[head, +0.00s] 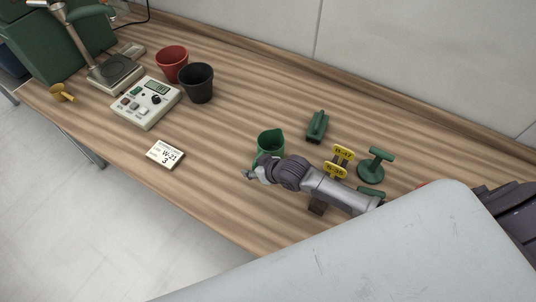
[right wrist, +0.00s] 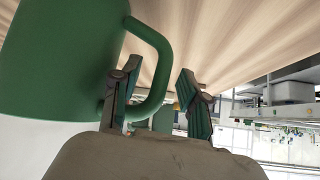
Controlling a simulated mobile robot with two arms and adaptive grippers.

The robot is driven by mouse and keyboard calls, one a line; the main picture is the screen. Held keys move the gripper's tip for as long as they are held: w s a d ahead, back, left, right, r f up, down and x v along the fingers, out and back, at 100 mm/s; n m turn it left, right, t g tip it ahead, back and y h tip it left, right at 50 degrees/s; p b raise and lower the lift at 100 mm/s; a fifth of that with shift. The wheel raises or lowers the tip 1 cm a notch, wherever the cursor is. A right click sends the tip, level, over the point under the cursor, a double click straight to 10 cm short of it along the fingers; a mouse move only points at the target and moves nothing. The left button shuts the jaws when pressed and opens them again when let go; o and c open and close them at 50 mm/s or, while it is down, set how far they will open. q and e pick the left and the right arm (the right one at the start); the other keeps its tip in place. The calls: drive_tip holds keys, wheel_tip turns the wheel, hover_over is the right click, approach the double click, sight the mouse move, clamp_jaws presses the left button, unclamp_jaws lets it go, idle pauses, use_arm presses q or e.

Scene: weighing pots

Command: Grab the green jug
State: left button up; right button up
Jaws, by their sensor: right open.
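The green jug (head: 270,142) stands upright on the wooden bench in the head view. My right gripper (head: 250,174) is at its near side, low over the bench. In the right wrist view the jug (right wrist: 60,60) fills the upper left, with its loop handle (right wrist: 165,60) towards the fingers. The right gripper (right wrist: 160,95) is open. One finger overlaps the handle's opening and the other is to the right of the handle, apart from it. Whether the fingers touch the handle cannot be told. My left gripper is not in view.
A green block-like tool (head: 317,126), yellow tags (head: 336,171) and a green T-handled stand (head: 371,168) are close right of the jug. A white card (head: 165,154), a meter box (head: 146,103), a black pot (head: 198,84) and a red pot (head: 172,62) are to the left.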

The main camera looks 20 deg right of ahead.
clamp_jaws()
